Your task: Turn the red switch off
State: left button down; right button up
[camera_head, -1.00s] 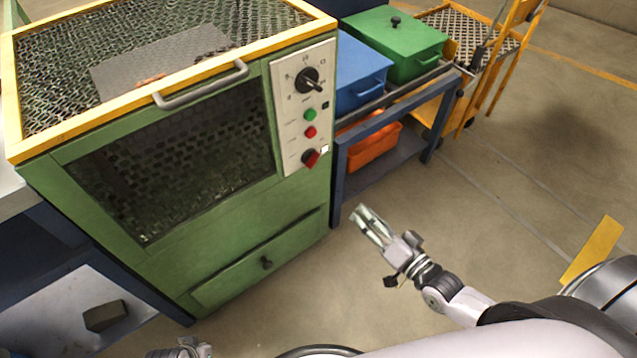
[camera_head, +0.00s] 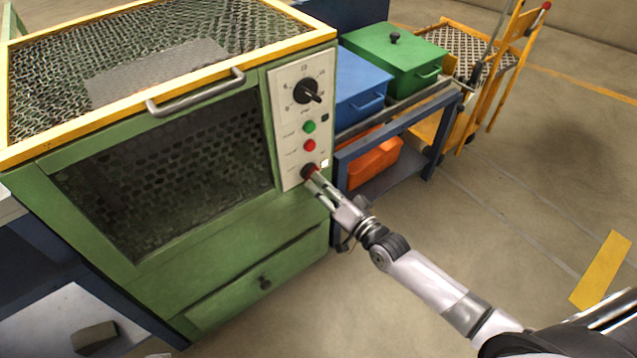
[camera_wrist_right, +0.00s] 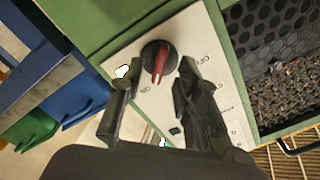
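The red switch (camera_head: 309,170) is a rotary knob with a red handle on a black round base, low on the furnace's white control panel (camera_head: 291,118). My right gripper (camera_head: 313,181) is at the switch in the head view and partly covers it. In the right wrist view, the red switch (camera_wrist_right: 158,62) shows just ahead of and between the two fingertips of the right gripper (camera_wrist_right: 155,78). The fingers are apart, with a gap on each side of the handle. I cannot tell whether they touch it. My left gripper is not in view.
Above the switch are a red button (camera_head: 309,146), a green button (camera_head: 309,127) and a black dial (camera_head: 307,91). The green furnace (camera_head: 240,252) has a front handle (camera_head: 196,95). A blue bench (camera_head: 399,127) stands close to the right. Floor to the right is open.

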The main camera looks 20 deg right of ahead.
jog(key=shift+x, duration=0.9)
grip_shut()
